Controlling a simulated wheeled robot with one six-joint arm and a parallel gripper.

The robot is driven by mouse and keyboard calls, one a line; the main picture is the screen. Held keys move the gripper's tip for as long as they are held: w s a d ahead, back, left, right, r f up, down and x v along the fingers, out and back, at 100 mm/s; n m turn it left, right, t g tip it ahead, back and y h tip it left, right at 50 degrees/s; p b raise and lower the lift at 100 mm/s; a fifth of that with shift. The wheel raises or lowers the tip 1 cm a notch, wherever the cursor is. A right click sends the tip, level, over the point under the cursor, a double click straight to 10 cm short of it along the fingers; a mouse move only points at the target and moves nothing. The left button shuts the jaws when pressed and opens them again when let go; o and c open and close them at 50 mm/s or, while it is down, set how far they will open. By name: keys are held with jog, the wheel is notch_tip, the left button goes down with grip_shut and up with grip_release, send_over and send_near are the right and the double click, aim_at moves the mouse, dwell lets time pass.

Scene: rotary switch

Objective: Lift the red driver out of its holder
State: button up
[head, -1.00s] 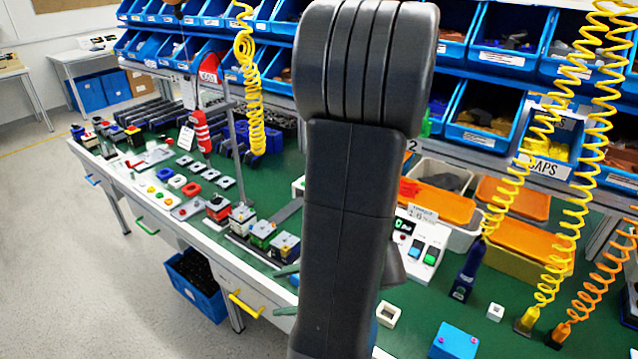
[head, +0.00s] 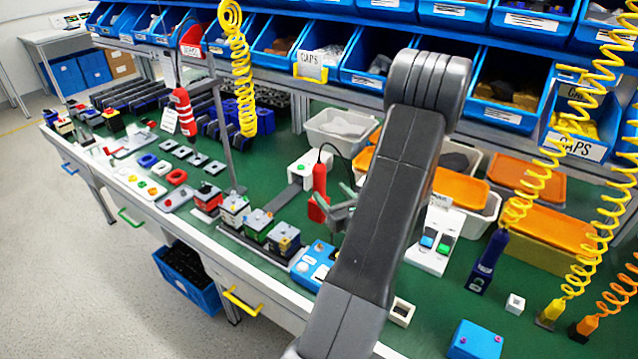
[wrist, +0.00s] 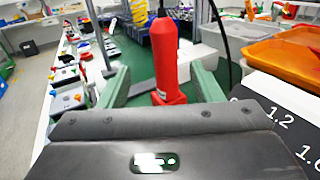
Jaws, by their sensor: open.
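The red driver (head: 319,182) stands upright on the green bench, with a dark cable leaving its top. In the wrist view the red driver (wrist: 166,58) shows in the middle, between my two green fingers, with a gap on either side. My gripper (head: 333,204) is open and low at the driver's lower part. The head view does not show clearly how deep the driver sits between the fingers. The driver's lower end and any holder under it are mostly hidden by my gripper's body and fingers.
A white control box with blue and green buttons (head: 437,238) stands right of my arm. A blue box (head: 315,265) and several switch blocks (head: 258,222) lie left of it. Orange-lidded bins (head: 460,192) stand behind. Yellow coiled hoses (head: 240,70) hang over the bench.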

aim_at(322, 180)
jog(key=x, duration=0.4)
jog(key=shift+p, duration=0.35)
jog(key=x, duration=0.1)
jog(key=p+x, duration=0.1)
jog(key=x, duration=0.1)
jog(key=p+x, duration=0.1)
jog(key=x, duration=0.1)
jog(key=shift+w+d, duration=0.2)
jog(key=shift+d, duration=0.15)
jog(key=shift+f, duration=0.1)
jog(key=shift+c, duration=0.2)
grip_shut()
jog(key=shift+r+b, duration=0.55)
jog(key=shift+r, duration=4.5)
